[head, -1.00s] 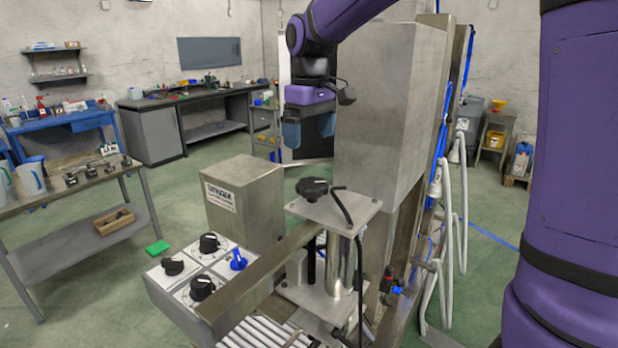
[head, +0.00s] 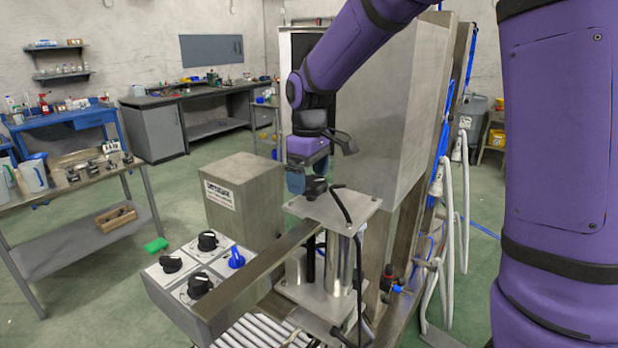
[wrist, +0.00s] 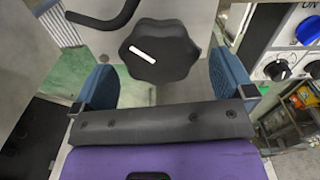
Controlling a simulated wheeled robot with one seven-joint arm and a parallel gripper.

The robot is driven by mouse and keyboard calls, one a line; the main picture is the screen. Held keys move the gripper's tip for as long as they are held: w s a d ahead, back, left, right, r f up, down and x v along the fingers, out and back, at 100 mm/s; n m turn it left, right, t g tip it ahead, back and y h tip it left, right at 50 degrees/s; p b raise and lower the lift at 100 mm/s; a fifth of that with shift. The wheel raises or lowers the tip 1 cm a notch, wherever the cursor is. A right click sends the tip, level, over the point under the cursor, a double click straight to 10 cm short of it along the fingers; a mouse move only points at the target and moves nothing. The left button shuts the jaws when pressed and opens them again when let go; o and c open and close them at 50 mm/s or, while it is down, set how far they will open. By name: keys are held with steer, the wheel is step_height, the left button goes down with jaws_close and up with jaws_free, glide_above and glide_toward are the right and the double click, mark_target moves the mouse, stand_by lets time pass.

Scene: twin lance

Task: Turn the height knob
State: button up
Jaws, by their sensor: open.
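The height knob is a black lobed knob (head: 314,187) with a white mark, on top of the metal plate (head: 350,207) of the stand. In the wrist view the knob (wrist: 160,51) sits just ahead of and between my two blue fingers. My gripper (head: 306,182) points down right over the knob in the head view, and its fingers partly hide the knob's top. The gripper (wrist: 160,85) is open, with a gap visible on both sides of the knob. I cannot tell how far down the fingers reach beside it.
A black bent handle (head: 342,205) rises from the plate close to the knob. A control panel (head: 222,262) with several black knobs and a blue one stands at lower left. A large grey box (head: 395,110) stands close behind my gripper. A metal box (head: 245,195) stands left.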

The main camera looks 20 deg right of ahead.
steer(key=shift+f, duration=0.4)
steer(key=shift+c, duration=0.2)
steer(key=c, duration=0.9)
steer(key=shift+d+m, duration=0.15)
steer(key=shift+m, duration=2.95)
